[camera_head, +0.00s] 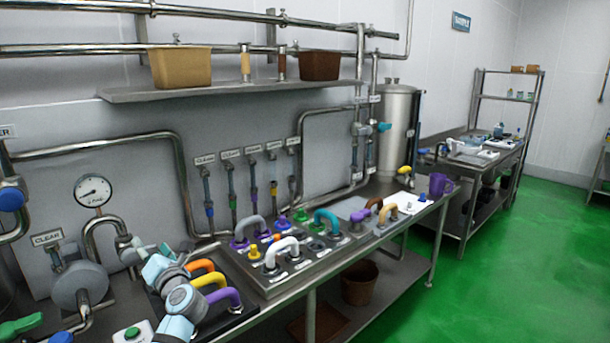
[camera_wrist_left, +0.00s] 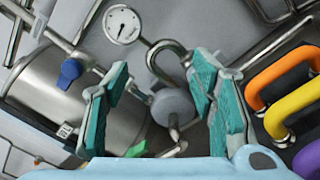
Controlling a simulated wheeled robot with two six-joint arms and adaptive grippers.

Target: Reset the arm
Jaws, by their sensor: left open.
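My left arm reaches in from the bottom of the head view, over the left part of the steel workbench. My left gripper (camera_head: 152,252) has teal finger pads and points toward the pipes at the back wall. In the left wrist view the two fingers of the left gripper (camera_wrist_left: 160,80) are spread wide apart with nothing held between them. A round grey pump-like body (camera_wrist_left: 173,107) shows beyond the gap. My right gripper is in neither view.
Orange, yellow and purple curved handles (camera_head: 220,299) lie right beside the left arm. A pressure gauge (camera_head: 93,191) and bent pipes stand behind it. A panel of coloured fittings (camera_head: 268,287) and a purple mug (camera_head: 437,185) are farther right. Green floor (camera_head: 480,290) is clear.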

